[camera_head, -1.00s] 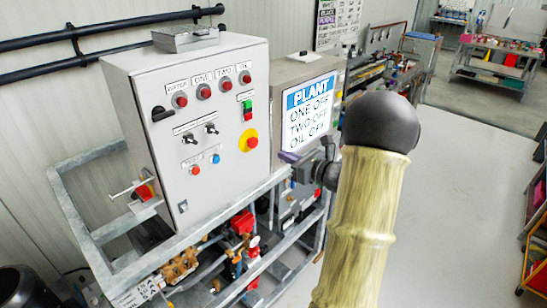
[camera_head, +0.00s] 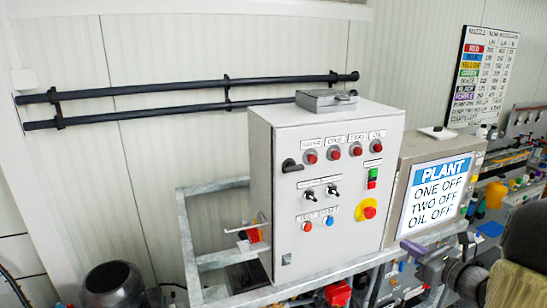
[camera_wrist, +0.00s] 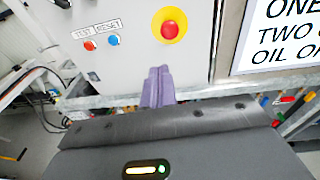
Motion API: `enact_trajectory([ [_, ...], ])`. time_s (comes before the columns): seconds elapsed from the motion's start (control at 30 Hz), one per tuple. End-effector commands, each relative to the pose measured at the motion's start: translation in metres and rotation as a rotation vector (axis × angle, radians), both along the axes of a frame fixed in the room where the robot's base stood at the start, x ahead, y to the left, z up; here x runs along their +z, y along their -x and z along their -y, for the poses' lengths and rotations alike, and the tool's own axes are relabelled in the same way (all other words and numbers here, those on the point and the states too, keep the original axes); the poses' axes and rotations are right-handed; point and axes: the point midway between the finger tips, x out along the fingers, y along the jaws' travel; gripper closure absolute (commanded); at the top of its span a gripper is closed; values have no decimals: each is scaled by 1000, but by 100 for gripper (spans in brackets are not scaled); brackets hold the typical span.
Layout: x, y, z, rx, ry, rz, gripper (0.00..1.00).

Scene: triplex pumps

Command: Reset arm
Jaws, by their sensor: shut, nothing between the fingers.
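My gripper (camera_head: 412,247) shows at the lower right of the head view, in front of the lower edge of the PLANT sign; my dark arm runs off at the right corner. In the wrist view its purple fingers (camera_wrist: 158,86) are shut together and empty. They point at the lower part of the grey control box (camera_wrist: 135,58), below the red stop button on its yellow ring (camera_wrist: 169,29). Whether they touch the box cannot be told. The control box also stands in the middle of the head view (camera_head: 265,180), with red lamps, switches and buttons on its front.
The PLANT sign (camera_head: 437,190) reads ONE OFF, TWO OFF, OIL OFF. A galvanised frame (camera_head: 215,258) carries the boxes. Black pipes (camera_head: 150,92) run along the wall. A dark round vessel (camera_head: 113,285) stands at lower left. A nozzle chart (camera_head: 483,77) hangs at upper right.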

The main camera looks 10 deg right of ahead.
Motion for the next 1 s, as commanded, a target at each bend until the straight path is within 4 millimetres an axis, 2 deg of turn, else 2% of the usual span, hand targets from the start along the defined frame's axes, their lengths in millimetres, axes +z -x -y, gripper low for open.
enact_trajectory([
  [0.17,-27,6,-80,257,186,-131,100],
  [0.2,-35,12,-101,332,248,-163,100],
  [0.3,-56,32,-144,523,414,-229,100],
  [0.4,-74,57,-178,716,595,-269,100],
  [0.53,-93,90,-206,963,847,-283,100],
  [0.7,-110,125,-223,1278,1200,-226,100],
  [0.83,-116,142,-227,1502,1481,-122,100],
  [1.0,-115,150,-233,1760,1848,102,100],
])
